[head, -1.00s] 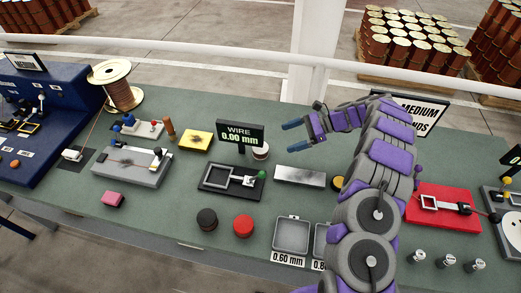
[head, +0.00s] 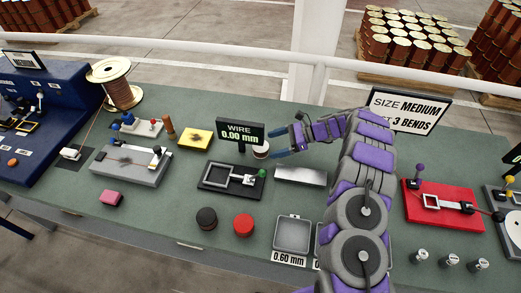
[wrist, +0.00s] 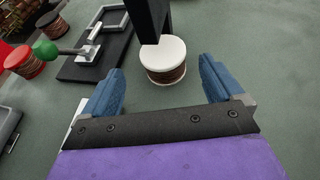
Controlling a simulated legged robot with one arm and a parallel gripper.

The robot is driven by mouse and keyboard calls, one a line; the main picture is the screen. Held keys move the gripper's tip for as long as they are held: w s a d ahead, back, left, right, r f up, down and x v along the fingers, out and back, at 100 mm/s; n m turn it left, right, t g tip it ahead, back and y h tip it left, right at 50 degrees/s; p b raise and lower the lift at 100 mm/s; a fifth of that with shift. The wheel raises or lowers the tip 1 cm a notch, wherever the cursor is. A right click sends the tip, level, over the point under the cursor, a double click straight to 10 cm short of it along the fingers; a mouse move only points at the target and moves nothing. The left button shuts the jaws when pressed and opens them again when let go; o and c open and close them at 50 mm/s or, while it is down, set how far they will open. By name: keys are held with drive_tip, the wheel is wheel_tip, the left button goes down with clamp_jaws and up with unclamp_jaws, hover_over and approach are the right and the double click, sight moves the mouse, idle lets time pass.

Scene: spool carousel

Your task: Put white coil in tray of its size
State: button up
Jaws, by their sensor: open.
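The white coil (head: 261,151) is a small spool with a white top and copper-brown wire, standing upright beside the WIRE 0.00 mm display (head: 240,132). In the wrist view the white coil (wrist: 163,59) sits ahead of my gripper, between the lines of its two fingers but beyond the tips. My gripper (head: 276,142) has blue fingers, is open and empty, and is just right of the coil. A grey tray (head: 293,234) labelled 0.60 mm stands at the front edge. A second tray (head: 320,240) beside it is mostly hidden by my arm.
The display's dark post (wrist: 150,20) stands close behind the coil. A black gauge with a green knob (head: 232,181) lies in front. A silver block (head: 300,175) lies below my gripper. Black (head: 206,218) and red (head: 243,225) coils stand near the front.

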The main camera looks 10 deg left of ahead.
sight(266, 145)
drive_tip(key=shift+w+b+x, duration=0.15)
drive_tip(key=shift+b+x, duration=0.15)
drive_tip(key=shift+x, duration=0.9)
drive_tip(key=shift+w+b+x, duration=0.1)
drive_tip(key=shift+b+x, duration=0.15)
drive_tip(key=shift+x, duration=0.9)
drive_tip(key=shift+r, duration=0.1)
drive_tip(key=c, duration=1.5)
